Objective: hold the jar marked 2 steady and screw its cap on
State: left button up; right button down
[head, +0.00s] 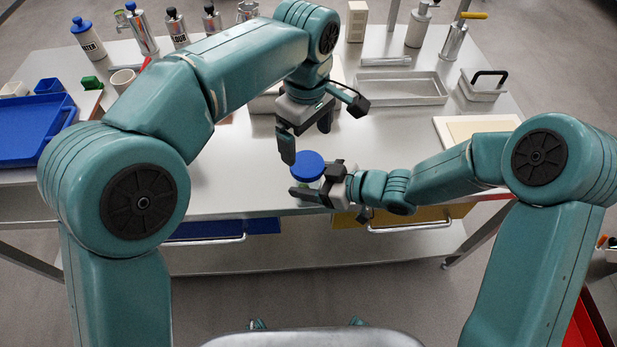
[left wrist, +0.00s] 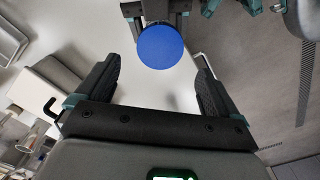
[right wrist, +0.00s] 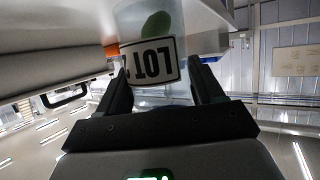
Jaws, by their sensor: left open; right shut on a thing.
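A clear jar (right wrist: 182,22) with something green inside and a label reading LOT stands between the fingers of my right gripper (right wrist: 163,84); no number 2 is readable. In the head view, my right gripper (head: 314,184) is shut on the jar's side near the table's front edge. A blue round cap (head: 307,165) sits at the top of the jar; it also shows from above in the left wrist view (left wrist: 160,47). I cannot tell how tightly it sits. My left gripper (head: 306,141) is open and empty above the cap, with fingers pointing down, apart from it.
A metal tray (head: 400,101) and a lidded box with a black handle (head: 483,92) lie at the back right. A pale board (head: 448,127) lies right. A blue tray (head: 25,158) lies left. Several bottles line the back. The table left of the jar is clear.

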aim_at(308, 163)
pick_arm(q)
notch_tip(308, 163, down, 7)
jog(key=shift+f, duration=0.1)
dwell(0.4)
jog(key=c, duration=1.1)
jog(key=m, duration=0.6)
jog(key=shift+m, duration=0.3)
jog(key=o, duration=1.2)
jog(key=shift+d, duration=0.1)
